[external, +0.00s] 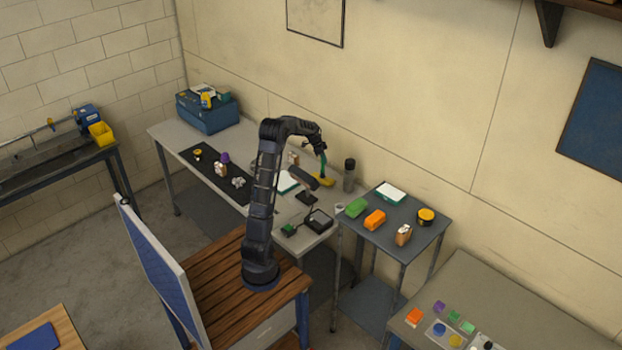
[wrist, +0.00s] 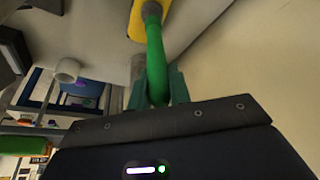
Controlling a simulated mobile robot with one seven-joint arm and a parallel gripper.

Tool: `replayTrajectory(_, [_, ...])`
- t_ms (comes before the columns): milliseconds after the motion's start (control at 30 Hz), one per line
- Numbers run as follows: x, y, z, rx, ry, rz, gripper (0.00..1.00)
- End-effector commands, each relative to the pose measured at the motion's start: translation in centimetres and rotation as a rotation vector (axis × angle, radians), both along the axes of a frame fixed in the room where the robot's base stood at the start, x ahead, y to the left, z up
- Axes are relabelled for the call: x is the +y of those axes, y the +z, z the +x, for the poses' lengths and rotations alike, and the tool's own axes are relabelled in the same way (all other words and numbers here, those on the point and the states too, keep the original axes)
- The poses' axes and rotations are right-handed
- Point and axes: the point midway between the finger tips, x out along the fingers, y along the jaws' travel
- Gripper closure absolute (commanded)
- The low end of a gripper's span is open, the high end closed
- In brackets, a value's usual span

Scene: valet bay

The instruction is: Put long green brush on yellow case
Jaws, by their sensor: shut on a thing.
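The long green brush (external: 323,161) hangs roughly upright from my gripper (external: 322,149) over the far side of the light table. In the wrist view, my gripper (wrist: 158,90) is shut around the green brush (wrist: 155,58), with one finger on each side. The yellow case (external: 326,182) lies on the table just below the brush. In the wrist view the yellow case (wrist: 180,22) shows at the top edge, partly cut off. The brush's grey end overlaps the case there; I cannot tell if they touch.
A dark cylinder (external: 349,174) stands close to the right of the yellow case. A white-topped box (external: 287,181) and a black open tray (external: 319,221) are nearby on the table. The wall is close behind. A grey side table (external: 400,212) with several items stands to the right.

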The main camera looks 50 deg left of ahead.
Motion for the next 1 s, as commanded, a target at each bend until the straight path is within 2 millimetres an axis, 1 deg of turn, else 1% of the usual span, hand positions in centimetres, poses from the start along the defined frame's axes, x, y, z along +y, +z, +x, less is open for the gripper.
replayTrajectory(300, [0.0,-0.2,0.0,0.000,0.000,0.000,1.00])
replayTrajectory(333, [0.0,-0.2,0.0,-0.001,0.000,0.001,0.77])
replayTrajectory(400, [0.0,-0.2,0.0,-0.001,0.000,0.001,0.63])
replayTrajectory(433, [0.0,-0.2,0.0,-0.001,0.000,0.001,0.59])
replayTrajectory(767, [0.0,0.0,0.0,-0.001,-0.001,0.001,0.59])
replayTrajectory(867, [0.2,0.8,-0.1,-0.003,0.000,0.002,0.59])
replayTrajectory(1000, [0.9,2.8,-0.7,-0.004,0.001,0.002,0.59])
